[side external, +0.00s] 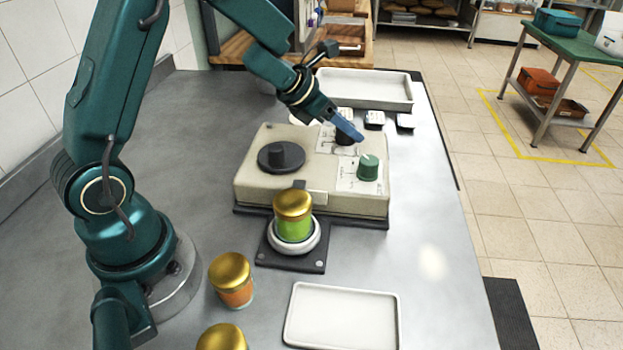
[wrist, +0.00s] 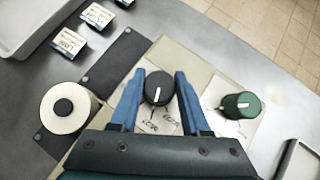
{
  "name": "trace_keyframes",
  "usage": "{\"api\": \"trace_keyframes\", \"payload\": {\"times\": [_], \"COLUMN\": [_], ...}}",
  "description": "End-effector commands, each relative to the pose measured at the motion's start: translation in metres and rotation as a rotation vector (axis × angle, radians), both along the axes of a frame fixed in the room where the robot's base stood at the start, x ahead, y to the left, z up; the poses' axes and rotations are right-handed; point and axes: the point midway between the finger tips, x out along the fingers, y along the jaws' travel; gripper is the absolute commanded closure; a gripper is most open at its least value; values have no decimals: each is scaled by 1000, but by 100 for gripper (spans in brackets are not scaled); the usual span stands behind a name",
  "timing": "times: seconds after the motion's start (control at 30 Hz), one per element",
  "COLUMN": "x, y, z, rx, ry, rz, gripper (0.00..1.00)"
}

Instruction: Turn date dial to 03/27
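The date dial is a black round knob (wrist: 157,82) with a white pointer line, on the beige machine's panel. Its pointer lies nearly upright in the wrist view. Printed labels (wrist: 160,121) lie by the dial, upside down and too small to read surely. My gripper (wrist: 160,76) has one blue finger on each side of the dial; I cannot tell whether they touch it. In the side external view my gripper (side external: 349,132) reaches down to the dial and hides most of it. A green knob (side external: 369,168) with a white mark stands beside the dial, also in the wrist view (wrist: 241,104).
Two more gold-lidded jars (side external: 231,279) and an empty white tray (side external: 343,316) are nearer the camera. Another tray (side external: 365,87) lies behind.

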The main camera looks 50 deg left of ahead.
Motion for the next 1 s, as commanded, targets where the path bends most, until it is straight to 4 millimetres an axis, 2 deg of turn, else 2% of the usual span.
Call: {"api": "trace_keyframes", "payload": {"times": [0.33, 0.63, 0.67, 0.7, 0.73, 1.0], "x": [0, 0, 0, 0, 0, 0], "y": [-1, 0, 0, 0, 0, 0], "z": [0, 0, 0, 0, 0, 0], "rx": [2, 1, 0, 0, 0, 0], "ry": [1, 0, 0, 0, 0, -1], "rz": [128, 139, 140, 140, 140, 139], "gripper": [100, 100, 46, 31, 24, 24]}}
